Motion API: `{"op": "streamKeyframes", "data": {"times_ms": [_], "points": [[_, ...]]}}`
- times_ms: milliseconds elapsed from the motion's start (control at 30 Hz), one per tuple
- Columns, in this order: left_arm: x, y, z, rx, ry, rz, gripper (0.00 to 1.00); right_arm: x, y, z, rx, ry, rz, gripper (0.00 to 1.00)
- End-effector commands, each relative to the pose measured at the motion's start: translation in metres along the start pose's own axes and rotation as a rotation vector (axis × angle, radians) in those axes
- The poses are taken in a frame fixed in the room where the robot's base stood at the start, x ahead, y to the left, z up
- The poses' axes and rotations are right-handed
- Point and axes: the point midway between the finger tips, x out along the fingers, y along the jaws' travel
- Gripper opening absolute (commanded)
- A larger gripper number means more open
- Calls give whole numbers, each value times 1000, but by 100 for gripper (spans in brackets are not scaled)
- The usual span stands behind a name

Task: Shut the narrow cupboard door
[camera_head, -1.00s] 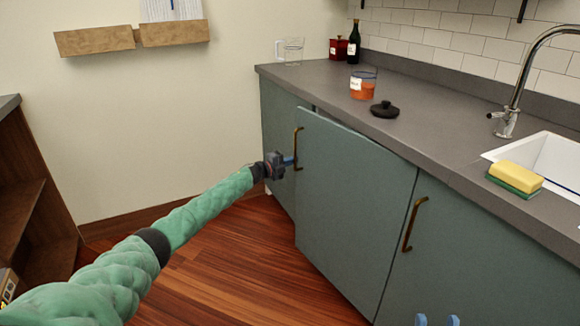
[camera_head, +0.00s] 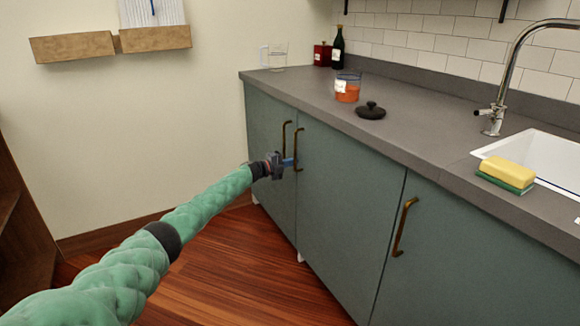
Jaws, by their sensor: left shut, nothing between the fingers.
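The grey-green cupboard door (camera_head: 345,205) in the middle of the counter front has a brass handle (camera_head: 298,148) near its left edge. It looks flush, or very nearly flush, with the doors beside it. My left gripper (camera_head: 288,162) is shut and empty, with its blue fingertips at the door's left edge by the handle. They look to be touching the door or handle, but I cannot tell exactly. My right gripper is out of view.
A left door (camera_head: 268,140) with its own handle and a right door (camera_head: 455,255) flank it. The grey countertop (camera_head: 415,130) above carries a jar (camera_head: 347,90), a black lid (camera_head: 370,111) and a sponge (camera_head: 508,173). Wooden floor (camera_head: 240,265) in front is clear.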

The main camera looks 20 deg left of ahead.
Motion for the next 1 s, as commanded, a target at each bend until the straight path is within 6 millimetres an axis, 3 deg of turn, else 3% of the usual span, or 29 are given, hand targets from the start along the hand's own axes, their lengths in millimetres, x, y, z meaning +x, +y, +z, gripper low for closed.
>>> {"op": "streamKeyframes", "data": {"times_ms": [1000], "points": [[13,-8,-1,0,26,-10,0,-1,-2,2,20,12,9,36]]}}
